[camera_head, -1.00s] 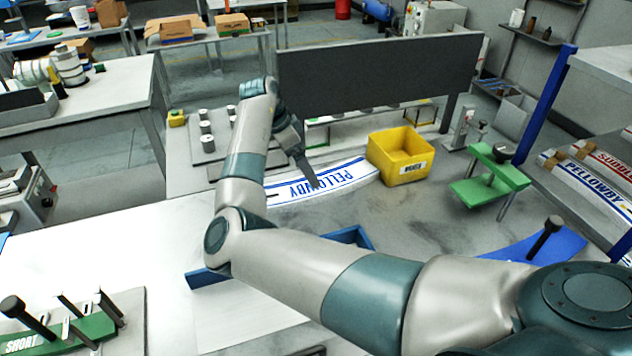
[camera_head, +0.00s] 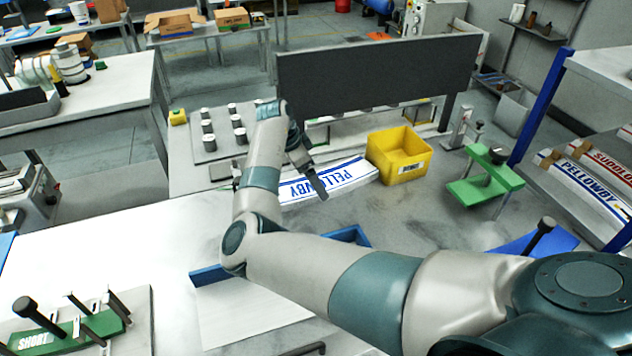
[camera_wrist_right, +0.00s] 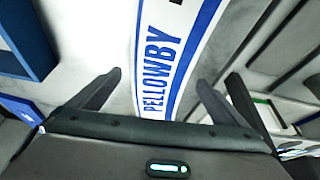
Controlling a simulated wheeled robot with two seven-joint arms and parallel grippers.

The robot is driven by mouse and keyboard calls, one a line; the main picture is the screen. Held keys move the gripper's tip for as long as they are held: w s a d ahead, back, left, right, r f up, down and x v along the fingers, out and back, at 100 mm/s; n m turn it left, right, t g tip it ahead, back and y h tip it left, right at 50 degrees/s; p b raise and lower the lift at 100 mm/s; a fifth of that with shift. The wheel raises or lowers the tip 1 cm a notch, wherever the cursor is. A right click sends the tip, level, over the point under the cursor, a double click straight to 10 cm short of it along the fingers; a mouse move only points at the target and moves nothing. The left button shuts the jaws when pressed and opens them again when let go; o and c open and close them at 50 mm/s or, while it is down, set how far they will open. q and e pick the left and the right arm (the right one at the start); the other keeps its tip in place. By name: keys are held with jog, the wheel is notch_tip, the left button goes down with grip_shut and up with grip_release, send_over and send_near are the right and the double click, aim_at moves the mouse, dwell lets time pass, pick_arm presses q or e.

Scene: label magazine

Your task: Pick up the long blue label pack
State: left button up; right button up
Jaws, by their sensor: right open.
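The long blue label pack (camera_head: 345,177) is a white curved strip with blue edge bands and blue PELLOWBY lettering. It lies on the grey table left of the yellow bin. My right arm reaches across the table, and its gripper (camera_head: 319,187) is over the pack, hiding part of it. In the right wrist view the pack (camera_wrist_right: 178,45) runs lengthwise between the spread fingers of the open, empty gripper (camera_wrist_right: 160,80). I cannot tell the exact height of the fingers above it. My left gripper is not in view.
A yellow bin (camera_head: 402,168) stands at the pack's right end. A dark upright panel (camera_head: 380,75) stands behind. A green fixture (camera_head: 485,180) is to the right. A rack at far right holds another PELLOWBY pack (camera_head: 590,190) and a red-lettered pack (camera_head: 608,160).

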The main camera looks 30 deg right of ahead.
jog(key=shift+x, duration=1.2)
jog(key=c, duration=1.2)
jog(key=shift+r, duration=0.1)
jog(key=c, duration=0.6)
jog(key=shift+d+r+p, duration=0.1)
jog(key=shift+p, duration=0.25)
